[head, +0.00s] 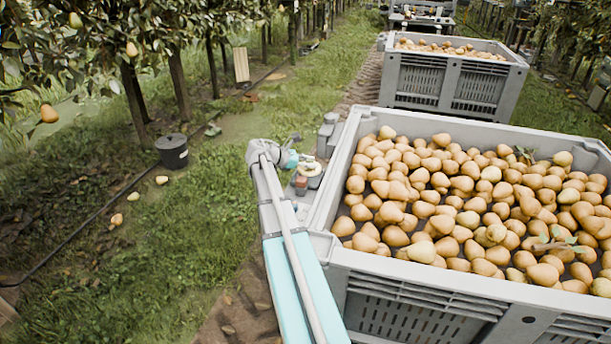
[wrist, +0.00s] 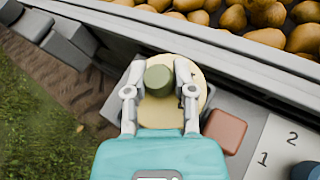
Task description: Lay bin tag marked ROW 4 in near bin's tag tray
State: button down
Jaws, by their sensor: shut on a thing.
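My gripper (wrist: 159,82) points down beside the near bin (head: 345,165), its two fingers on either side of a short green cylinder (wrist: 158,80). It is shut on this cylinder, which stands over a round pale-yellow disc (wrist: 182,112). The disc also shows in the head view (head: 309,169). Dark marks show at the disc's right edge, partly behind a finger; I cannot read them. I cannot tell whether cylinder and disc are one piece. No ROW 4 lettering is legible, and I cannot identify the tag tray for certain.
A reddish block (wrist: 226,131) lies right of the disc on a grey ledge along the bin. A pale panel (wrist: 275,145) marked 1 and 2 and a dark blue object (wrist: 306,171) are farther right. Pears fill the bin. A dark bucket (head: 172,151) stands on the grass.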

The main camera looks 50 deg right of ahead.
aim_at(308, 171)
jog(key=shift+w+d+f+b, duration=0.15)
jog(key=shift+w+f+b, duration=0.3)
jog(key=shift+f+b, duration=1.55)
jog(key=shift+f, duration=0.05)
jog(key=shift+f+b, duration=0.3)
jog(key=shift+b, duration=0.05)
jog(key=c, duration=0.7)
grip_release()
jog(key=shift+r, duration=0.15)
